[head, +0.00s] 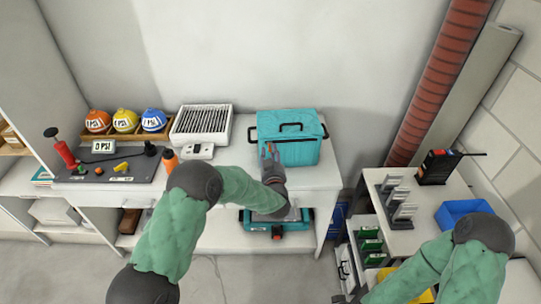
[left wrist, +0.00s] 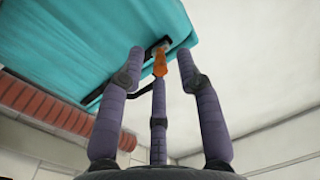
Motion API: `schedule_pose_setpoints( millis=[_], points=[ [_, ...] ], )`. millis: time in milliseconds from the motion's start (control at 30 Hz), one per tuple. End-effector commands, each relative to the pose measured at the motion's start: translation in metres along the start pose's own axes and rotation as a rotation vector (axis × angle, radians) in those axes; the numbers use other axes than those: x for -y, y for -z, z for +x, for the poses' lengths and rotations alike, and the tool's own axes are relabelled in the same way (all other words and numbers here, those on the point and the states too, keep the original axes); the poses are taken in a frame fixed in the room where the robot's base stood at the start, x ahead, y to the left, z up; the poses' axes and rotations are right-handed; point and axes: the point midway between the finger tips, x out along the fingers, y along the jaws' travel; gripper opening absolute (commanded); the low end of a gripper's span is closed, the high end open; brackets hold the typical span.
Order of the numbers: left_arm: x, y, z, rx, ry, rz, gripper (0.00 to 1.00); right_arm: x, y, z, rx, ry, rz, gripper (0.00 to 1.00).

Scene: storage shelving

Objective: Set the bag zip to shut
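A teal bag (head: 288,150) with dark handles stands on the white bench, close to the wall. In the left wrist view its teal side (left wrist: 85,45) fills the upper left, with an orange zip pull (left wrist: 160,62) at its edge. My left gripper (head: 268,152) is in front of the bag's left front. Its three purple-grey fingers (left wrist: 160,70) point at the bag and stand apart, with the pull close to the middle fingertip. I see no finger closed on the pull; exact contact is unclear. My right arm is at the lower right, and its gripper is not clearly seen.
A white slatted box (head: 201,124), an orange bottle (head: 170,160) and a black tool board (head: 110,168) are left of the bag. A second teal case (head: 252,226) sits on the lower shelf. A side table (head: 408,238) with a blue bin (head: 463,212) stands right.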

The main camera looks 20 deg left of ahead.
Motion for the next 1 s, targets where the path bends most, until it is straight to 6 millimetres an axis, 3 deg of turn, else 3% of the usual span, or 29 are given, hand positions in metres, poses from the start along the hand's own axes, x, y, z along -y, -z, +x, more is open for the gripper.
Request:
schedule_pose_setpoints(
  millis=[200, 333, 667, 833, 1000],
  points=[
    [0.000, 0.000, 0.000, 0.000, 0.000, 0.000, 0.35, 0.000, 0.000, 0.000, 0.000, 0.000, 0.000, 0.80],
    [0.000, 0.000, 0.000, 0.000, 0.000, 0.000, 0.00, 0.000, 0.000, 0.000, 0.000, 0.000, 0.000, 0.80],
    [-0.005, 0.001, 0.000, 0.000, -0.002, 0.000, 0.00, 0.000, 0.000, 0.000, 0.000, 0.000, 0.000, 0.80],
    [-0.029, 0.005, -0.001, -0.001, -0.005, 0.001, 0.00, 0.000, 0.000, 0.001, 0.000, 0.000, 0.000, 0.80],
    [-0.071, 0.013, -0.001, -0.001, -0.007, 0.000, 0.00, -0.001, 0.000, 0.002, 0.000, 0.000, 0.000, 0.80]
  ],
)
